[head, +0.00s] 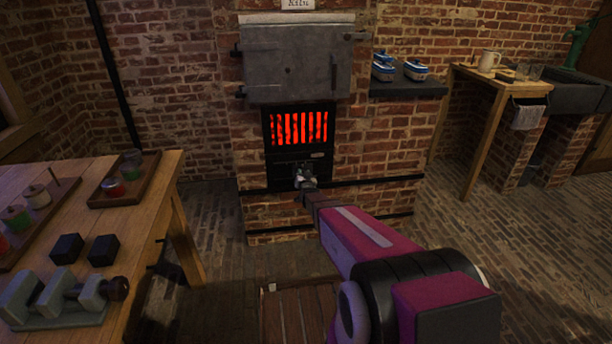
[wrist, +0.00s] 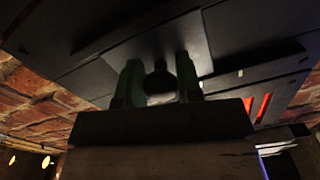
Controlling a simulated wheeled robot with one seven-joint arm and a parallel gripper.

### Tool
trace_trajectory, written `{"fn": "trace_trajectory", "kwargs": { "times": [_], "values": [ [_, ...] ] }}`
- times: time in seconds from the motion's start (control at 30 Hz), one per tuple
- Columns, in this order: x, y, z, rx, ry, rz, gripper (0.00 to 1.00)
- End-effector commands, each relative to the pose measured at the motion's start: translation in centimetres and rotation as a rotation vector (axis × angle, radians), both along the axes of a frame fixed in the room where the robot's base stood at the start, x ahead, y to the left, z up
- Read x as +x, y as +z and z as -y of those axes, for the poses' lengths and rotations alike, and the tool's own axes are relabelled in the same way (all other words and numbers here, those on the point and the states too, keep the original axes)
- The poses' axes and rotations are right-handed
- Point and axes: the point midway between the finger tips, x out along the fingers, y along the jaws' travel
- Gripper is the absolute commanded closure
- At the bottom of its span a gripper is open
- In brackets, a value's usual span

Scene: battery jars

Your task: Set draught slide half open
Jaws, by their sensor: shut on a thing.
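The draught slide (head: 284,169) is a dark plate low on the front of the brick kiln, just under the glowing grate. My gripper (head: 304,174) reaches its front and covers part of it. In the wrist view, my gripper (wrist: 158,76) has one finger on each side of a dark round knob (wrist: 158,84) on the slide, and it is shut on that knob. The slide's plate (wrist: 200,62) shows behind the fingers. I cannot tell how far the slide stands open.
The grate (head: 299,128) glows red above my gripper, under a closed grey kiln door (head: 298,65). A wooden table (head: 150,205) with trays, jars and dark blocks stands at the left. A side table (head: 497,86) and sink stand at the right.

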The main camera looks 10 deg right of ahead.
Motion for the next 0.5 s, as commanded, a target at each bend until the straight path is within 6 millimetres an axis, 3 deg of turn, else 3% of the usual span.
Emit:
{"fn": "trace_trajectory", "kwargs": {
  "times": [0.2, 0.5],
  "values": [
    [0.0, 0.0, -2.8, 0.001, 0.001, 0.001, 1.00],
    [0.0, 0.0, -3.1, -0.001, 0.000, 0.000, 1.00]
  ]
}}
